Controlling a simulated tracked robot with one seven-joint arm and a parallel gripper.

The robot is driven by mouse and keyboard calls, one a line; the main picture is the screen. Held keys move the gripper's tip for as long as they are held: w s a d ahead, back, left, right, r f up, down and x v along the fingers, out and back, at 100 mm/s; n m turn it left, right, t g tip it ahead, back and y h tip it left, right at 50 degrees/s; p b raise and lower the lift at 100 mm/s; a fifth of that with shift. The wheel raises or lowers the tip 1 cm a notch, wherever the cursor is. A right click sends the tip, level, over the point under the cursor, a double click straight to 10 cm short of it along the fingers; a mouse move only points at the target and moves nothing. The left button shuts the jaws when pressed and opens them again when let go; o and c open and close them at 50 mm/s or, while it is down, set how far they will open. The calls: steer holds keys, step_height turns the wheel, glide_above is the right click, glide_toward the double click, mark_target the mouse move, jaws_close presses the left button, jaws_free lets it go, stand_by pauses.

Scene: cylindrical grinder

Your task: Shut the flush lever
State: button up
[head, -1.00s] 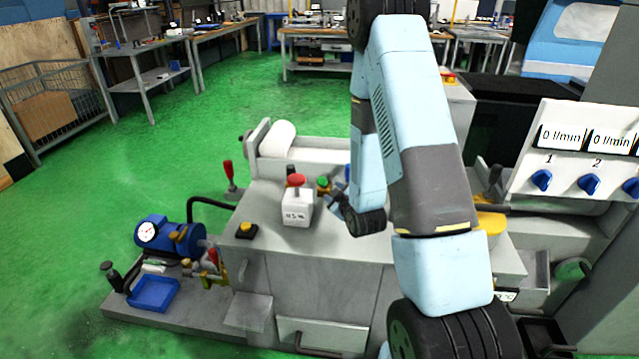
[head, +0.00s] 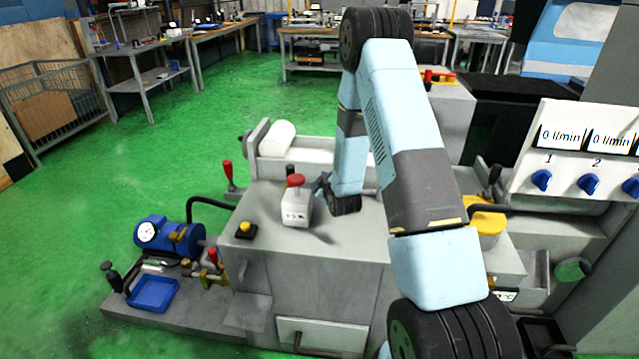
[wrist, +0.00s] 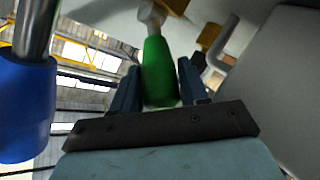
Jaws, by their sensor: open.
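A green handle (wrist: 158,75) on a metal fitting stands between my gripper's two blue fingers in the wrist view. I cannot read a label naming it the flush lever. My gripper (wrist: 158,68) is open, with one finger on each side of the handle; contact is unclear. A thick blue handle (wrist: 25,110) on a metal rod shows at the left of that view.
A red-handled lever (head: 228,173) stands left of the grey box. A yellow button (head: 245,230) sits on the machine's front left corner. A blue pump (head: 168,236) and blue tray (head: 153,292) lie lower left. A panel with blue knobs (head: 541,180) is at right.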

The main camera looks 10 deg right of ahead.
jaws_close()
stand_by(0.5)
steer(key=shift+a, duration=0.1)
